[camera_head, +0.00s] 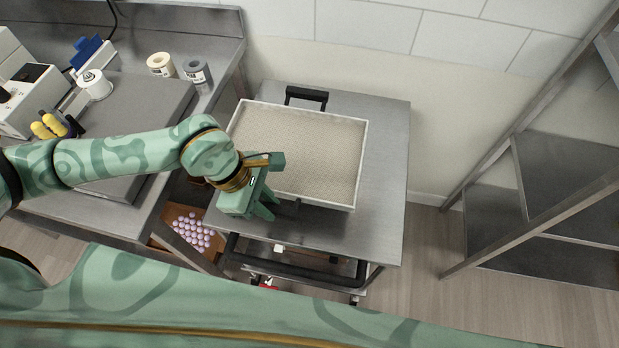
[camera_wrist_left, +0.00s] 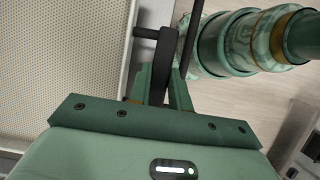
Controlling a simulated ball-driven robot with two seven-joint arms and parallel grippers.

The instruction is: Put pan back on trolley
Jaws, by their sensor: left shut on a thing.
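The pan (camera_head: 363,160) is a white-rimmed rectangular tray with a pale dotted fill; it also fills the left of the left wrist view (camera_wrist_left: 118,50). It lies over the steel top of the trolley (camera_head: 385,130), toward its left side, and looks level. Whether it touches the top, I cannot tell. Its far black handle (camera_head: 306,95) is free. My left gripper (camera_head: 265,214) is at the pan's near edge, shut on the dark near handle (camera_wrist_left: 163,62), which shows between the fingers in the left wrist view. My right gripper is out of view.
The trolley's black push bar (camera_head: 300,275) runs along its near side. A steel counter (camera_head: 190,30) with jars and a machine stands left; purple pieces (camera_head: 193,232) lie in a box below. A metal rack (camera_head: 540,170) stands right, with clear floor between. The tiled wall is behind.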

